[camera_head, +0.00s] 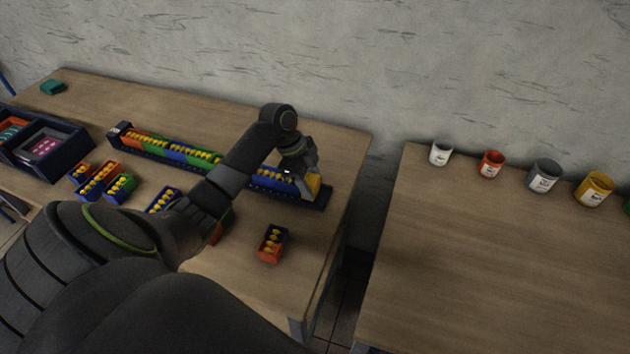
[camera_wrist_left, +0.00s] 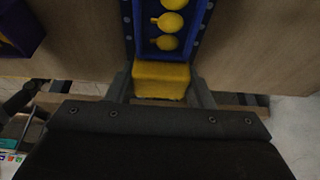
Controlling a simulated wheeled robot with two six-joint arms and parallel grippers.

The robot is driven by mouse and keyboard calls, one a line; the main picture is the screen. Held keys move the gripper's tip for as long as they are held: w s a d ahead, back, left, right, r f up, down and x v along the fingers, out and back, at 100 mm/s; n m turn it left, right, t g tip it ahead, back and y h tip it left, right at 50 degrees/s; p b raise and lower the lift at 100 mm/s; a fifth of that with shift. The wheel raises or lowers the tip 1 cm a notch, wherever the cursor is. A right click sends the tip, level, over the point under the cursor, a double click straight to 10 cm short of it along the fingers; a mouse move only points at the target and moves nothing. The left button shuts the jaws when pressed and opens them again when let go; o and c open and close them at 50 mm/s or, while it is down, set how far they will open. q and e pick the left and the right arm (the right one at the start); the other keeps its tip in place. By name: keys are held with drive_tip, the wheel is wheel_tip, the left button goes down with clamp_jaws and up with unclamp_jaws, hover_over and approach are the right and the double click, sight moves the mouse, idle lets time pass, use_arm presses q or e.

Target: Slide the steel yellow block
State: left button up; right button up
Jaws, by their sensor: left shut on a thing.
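The yellow block (camera_wrist_left: 161,80) sits between the two fingers of my left gripper (camera_wrist_left: 160,92) in the left wrist view. Its face touches or nearly touches the end of a blue tray (camera_wrist_left: 163,52) holding yellow balloon-shaped pieces. In the head view the yellow block (camera_head: 313,184) shows at the right end of the long dark rail (camera_head: 318,203), partly covered by my left gripper (camera_head: 307,187). The left gripper is shut on the block. Part of the rail is hidden behind my left arm. My right gripper is not in view.
Coloured trays in red, green and blue line the rail (camera_head: 115,140). A loose orange tray (camera_head: 270,257) and other small trays (camera_head: 98,181) lie in front. A dark bin (camera_head: 42,168) stands left. Paint cups, including a yellow one (camera_head: 593,189), stand on the right table, across a gap.

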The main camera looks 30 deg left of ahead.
use_arm(q)
drive_tip(key=shift+s+a, duration=0.1)
drive_tip(key=shift+a, duration=0.45)
drive_tip(key=o, duration=1.4)
drive_tip(key=b+v, duration=0.2)
drive_tip(key=v, duration=1.5)
drive_tip(key=shift+s+a+r, duration=0.1)
drive_tip(key=shift+a+r, duration=0.05)
drive_tip(key=shift+r, duration=0.05)
